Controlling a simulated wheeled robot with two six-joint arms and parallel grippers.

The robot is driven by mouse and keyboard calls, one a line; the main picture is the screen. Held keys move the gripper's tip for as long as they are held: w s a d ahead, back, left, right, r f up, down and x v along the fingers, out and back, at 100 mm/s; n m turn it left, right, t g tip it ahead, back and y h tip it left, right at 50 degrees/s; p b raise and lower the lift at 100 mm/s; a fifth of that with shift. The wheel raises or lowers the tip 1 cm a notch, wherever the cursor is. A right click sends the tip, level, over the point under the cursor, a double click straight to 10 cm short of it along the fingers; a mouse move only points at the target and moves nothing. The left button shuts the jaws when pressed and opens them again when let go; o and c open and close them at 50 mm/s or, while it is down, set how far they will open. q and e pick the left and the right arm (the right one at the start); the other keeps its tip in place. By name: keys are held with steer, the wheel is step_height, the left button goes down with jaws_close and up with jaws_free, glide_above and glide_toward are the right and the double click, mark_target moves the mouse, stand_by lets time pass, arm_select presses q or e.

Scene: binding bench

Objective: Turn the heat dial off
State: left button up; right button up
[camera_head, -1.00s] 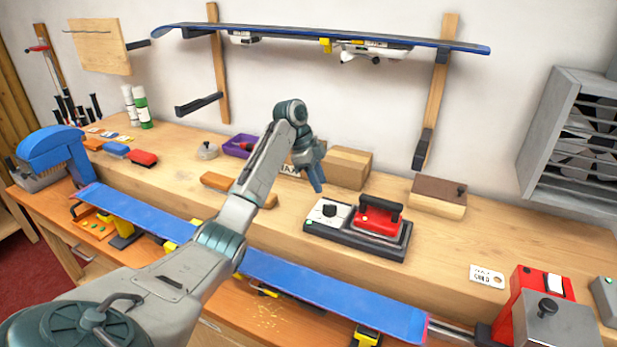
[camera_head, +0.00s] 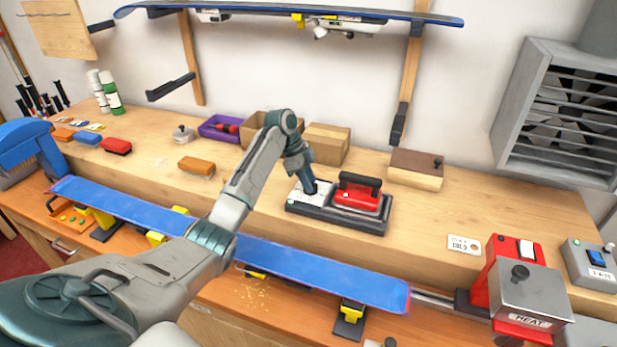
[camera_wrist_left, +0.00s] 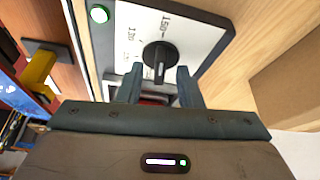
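The heat dial is a black knob (camera_wrist_left: 157,58) on a white panel with printed numbers, among them 150, in the left wrist view. A pale line on the knob points toward the bottom of that view. The panel (camera_head: 297,198) is on the dark base of the red iron (camera_head: 357,199) in the head view, where my gripper hides the knob. My left gripper (camera_head: 310,189) is over the panel. In the left wrist view my left gripper (camera_wrist_left: 159,82) is open, its two fingers apart on either side of the knob's near end. Contact cannot be told. My right gripper is out of view.
A grey box (camera_head: 543,290) with a black knob and a red switch housing (camera_head: 503,262) stand at lower right. A blue ski (camera_head: 320,278) runs along the front. Cardboard boxes (camera_head: 326,145) stand behind the iron.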

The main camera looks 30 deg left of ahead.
arm_select(q)
steer(key=shift+f, duration=0.1)
jaws_close()
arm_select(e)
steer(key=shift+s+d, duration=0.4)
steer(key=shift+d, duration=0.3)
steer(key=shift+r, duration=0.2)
